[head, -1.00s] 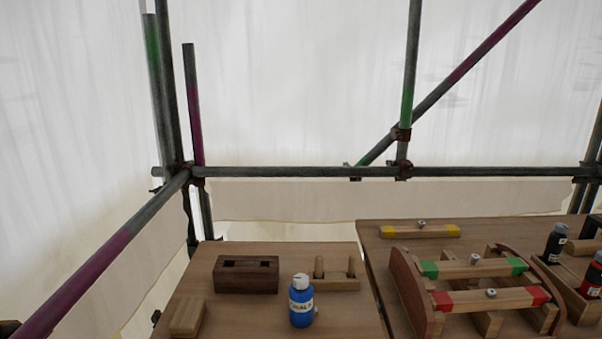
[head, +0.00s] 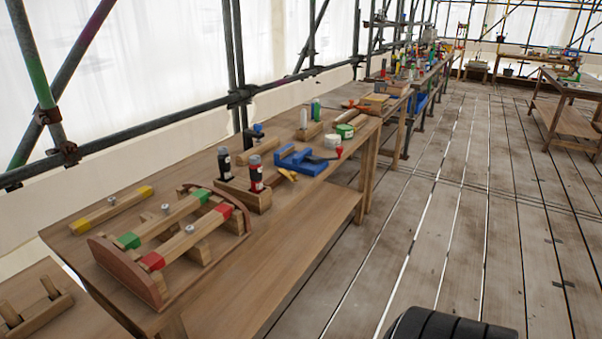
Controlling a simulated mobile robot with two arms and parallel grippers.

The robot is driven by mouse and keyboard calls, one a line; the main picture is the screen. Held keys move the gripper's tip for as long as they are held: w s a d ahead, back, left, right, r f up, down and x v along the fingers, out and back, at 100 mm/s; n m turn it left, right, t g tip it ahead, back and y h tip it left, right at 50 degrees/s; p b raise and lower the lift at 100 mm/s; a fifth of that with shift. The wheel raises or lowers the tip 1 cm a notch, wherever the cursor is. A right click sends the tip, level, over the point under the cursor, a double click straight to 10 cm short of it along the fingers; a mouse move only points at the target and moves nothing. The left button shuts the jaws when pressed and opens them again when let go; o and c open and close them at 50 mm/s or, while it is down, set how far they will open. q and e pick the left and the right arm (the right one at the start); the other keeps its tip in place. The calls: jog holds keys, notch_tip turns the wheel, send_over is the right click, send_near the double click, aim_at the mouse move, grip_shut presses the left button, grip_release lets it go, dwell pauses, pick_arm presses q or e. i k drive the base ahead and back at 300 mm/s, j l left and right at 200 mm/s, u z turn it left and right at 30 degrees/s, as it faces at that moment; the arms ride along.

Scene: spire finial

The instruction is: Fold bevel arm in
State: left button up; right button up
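I cannot pick out a bevel with certainty. A small yellow-and-dark piece (head: 288,174) lies on the workbench (head: 240,235) at the front of a blue vise (head: 303,160); it is too small to tell what it is. Neither of my grippers shows in the head view.
A curved wooden frame (head: 112,266) with red- and green-ended bars stands on the bench's near end. Scaffold poles run behind. The plank floor (head: 440,220) right of the benches is largely open.

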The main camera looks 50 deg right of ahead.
aim_at(292, 176)
jog(key=z, duration=1.65)
